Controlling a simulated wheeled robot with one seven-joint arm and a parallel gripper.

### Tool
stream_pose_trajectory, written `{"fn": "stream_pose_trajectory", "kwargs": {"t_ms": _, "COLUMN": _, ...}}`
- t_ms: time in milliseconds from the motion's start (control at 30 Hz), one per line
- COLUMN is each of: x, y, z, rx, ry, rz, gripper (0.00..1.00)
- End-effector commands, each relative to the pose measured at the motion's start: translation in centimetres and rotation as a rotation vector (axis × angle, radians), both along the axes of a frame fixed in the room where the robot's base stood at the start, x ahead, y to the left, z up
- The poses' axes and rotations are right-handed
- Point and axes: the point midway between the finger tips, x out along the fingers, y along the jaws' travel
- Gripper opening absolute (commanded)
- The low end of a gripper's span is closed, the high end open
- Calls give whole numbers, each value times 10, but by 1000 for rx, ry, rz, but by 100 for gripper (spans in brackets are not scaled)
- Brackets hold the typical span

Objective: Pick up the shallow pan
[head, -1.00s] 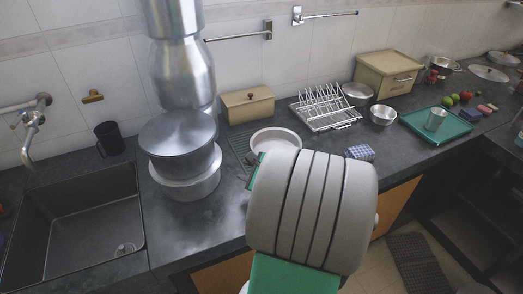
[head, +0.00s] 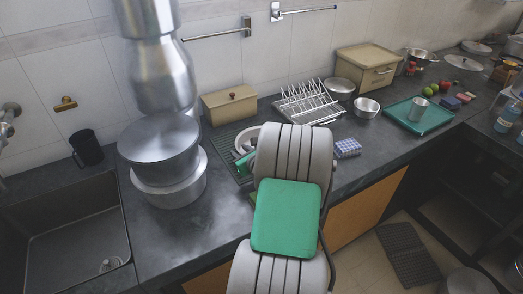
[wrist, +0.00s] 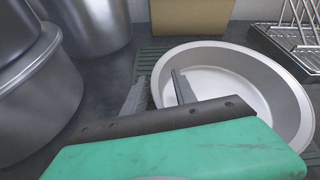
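The shallow pan is a pale grey round pan with a flared rim (wrist: 290,88). It stands upright on a dark green ribbed mat and also shows in the head view (head: 246,133), partly hidden by my arm. My gripper (wrist: 158,92) is open at the pan's left side. In the wrist view its two fingers appear on either side of the near-left rim, one outside and one over the inside. I cannot tell whether either finger touches the pan. In the head view my gripper (head: 244,165) is mostly hidden behind my arm.
Large steel pots (head: 168,180) stand close on the left, with tall steel canisters (head: 160,75) behind. A beige box (head: 229,104) stands behind the pan and a wire dish rack (head: 308,101) to its right. A blue checked block (head: 347,148) lies on the counter. A sink (head: 75,240) is far left.

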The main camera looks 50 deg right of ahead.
Motion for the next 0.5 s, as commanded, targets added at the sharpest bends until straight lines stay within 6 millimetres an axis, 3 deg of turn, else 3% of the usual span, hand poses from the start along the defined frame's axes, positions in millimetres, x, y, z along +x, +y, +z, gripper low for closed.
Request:
{"fn": "stream_pose_trajectory", "kwargs": {"t_ms": 200, "x": 0, "y": -1, "z": 0, "rx": -1, "ry": 0, "rz": -2, "gripper": 31}}
{"fn": "stream_pose_trajectory", "kwargs": {"t_ms": 500, "x": 0, "y": -1, "z": 0, "rx": -1, "ry": 1, "rz": -1, "gripper": 7}}
